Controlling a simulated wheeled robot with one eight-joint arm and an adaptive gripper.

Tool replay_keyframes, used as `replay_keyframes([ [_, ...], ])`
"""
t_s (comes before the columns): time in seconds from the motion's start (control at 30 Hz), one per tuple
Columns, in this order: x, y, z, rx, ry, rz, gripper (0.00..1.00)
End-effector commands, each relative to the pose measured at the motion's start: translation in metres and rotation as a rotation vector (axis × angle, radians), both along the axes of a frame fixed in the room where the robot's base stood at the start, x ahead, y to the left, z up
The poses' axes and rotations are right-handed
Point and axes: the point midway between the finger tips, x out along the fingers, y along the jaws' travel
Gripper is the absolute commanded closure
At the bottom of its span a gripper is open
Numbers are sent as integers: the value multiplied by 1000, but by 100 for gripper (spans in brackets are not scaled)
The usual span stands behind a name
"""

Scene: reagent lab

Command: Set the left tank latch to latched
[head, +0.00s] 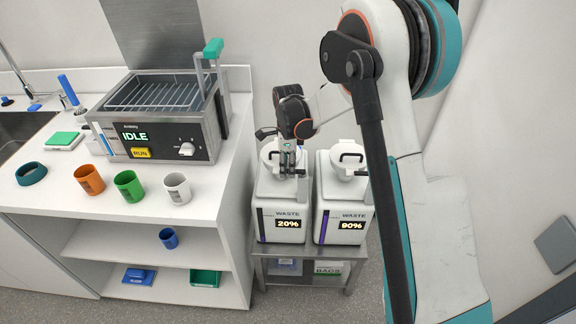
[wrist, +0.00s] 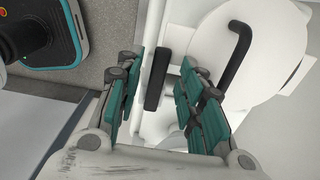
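The left waste tank (head: 282,226) is white and reads 20% in the head view. My gripper (head: 288,168) points down over its lid and hides much of its top. In the wrist view a short black bar (wrist: 157,78), apparently the tank's latch, stands between the fingers of my gripper (wrist: 160,104). The teal-padded fingers are open, with a gap on each side of the bar. The white round lid (wrist: 275,45) with a black handle (wrist: 238,55) lies to the right. I cannot tell the latch's setting.
The right waste tank (head: 328,225), reading 90%, stands close beside it on the same low metal stand (head: 298,254). The counter (head: 215,200) on the left holds a bath (head: 160,118) reading IDLE and several coloured cups. Open floor lies in front of the stand.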

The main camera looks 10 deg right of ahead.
Motion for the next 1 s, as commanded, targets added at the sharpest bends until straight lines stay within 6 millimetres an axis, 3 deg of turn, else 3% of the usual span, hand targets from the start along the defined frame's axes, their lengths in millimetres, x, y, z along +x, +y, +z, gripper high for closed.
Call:
replay_keyframes([
  [0.2, 0, 0, 2, 0, 0, 1, 65],
  [0.33, 0, 0, 13, 0, 0, 1, 65],
  [0.7, 0, 0, 85, 0, 0, 1, 65],
  [1.0, 0, 0, 118, 0, 0, 0, 65],
])
